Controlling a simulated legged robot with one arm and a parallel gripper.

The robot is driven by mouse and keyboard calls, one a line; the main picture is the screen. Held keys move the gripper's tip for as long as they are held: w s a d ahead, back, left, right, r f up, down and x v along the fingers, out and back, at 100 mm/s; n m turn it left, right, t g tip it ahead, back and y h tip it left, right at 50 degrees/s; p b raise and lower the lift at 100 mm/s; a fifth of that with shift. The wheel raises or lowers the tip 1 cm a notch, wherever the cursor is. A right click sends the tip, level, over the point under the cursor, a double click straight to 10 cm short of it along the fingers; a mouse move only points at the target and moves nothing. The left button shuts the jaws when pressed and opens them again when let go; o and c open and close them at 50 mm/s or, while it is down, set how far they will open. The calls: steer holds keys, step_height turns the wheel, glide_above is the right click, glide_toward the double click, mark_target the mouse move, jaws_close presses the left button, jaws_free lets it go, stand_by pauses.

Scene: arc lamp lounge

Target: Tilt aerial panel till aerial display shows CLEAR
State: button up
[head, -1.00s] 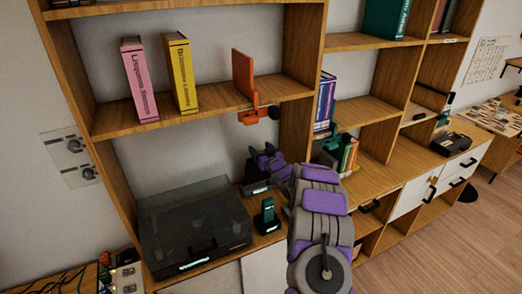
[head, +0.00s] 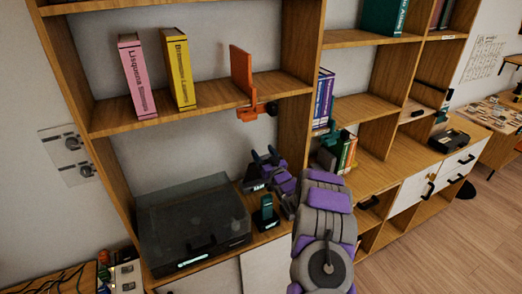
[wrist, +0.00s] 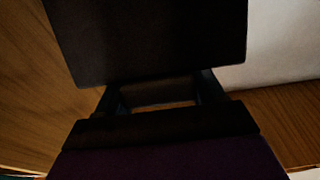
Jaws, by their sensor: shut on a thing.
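My gripper (head: 266,158) is at the back of the lower shelf, at a small black device (head: 253,186) with a pale lit strip on its base. I take this to be the aerial unit; the lettering on the strip is too small to read. In the wrist view a flat dark panel (wrist: 150,40) fills the top middle, right in front of my gripper (wrist: 155,95), which is shut on it. The panel looks tilted in that view. The contact itself is dark and hard to make out.
A teal handset in a black cradle (head: 266,214) stands just in front of the device. A record player with a dark lid (head: 195,222) is to the left. An orange bookend and bracket (head: 246,85) hang at the shelf above. A shelf upright (head: 297,130) stands close on the right.

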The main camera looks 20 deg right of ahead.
steer(key=shift+s+d+f, duration=0.1)
steer(key=shift+s+f, duration=0.15)
steer(key=shift+s, duration=0.15)
steer(key=o, duration=1.4)
steer(key=shift+o, duration=0.2)
steer(key=shift+s, duration=0.1)
steer(key=s+f+p, duration=0.1)
steer(key=s+p, duration=0.1)
steer(key=s, duration=1.4)
steer(key=shift+s+d+p, duration=0.3)
steer(key=shift+p, duration=0.1)
steer(key=shift+f, duration=0.1)
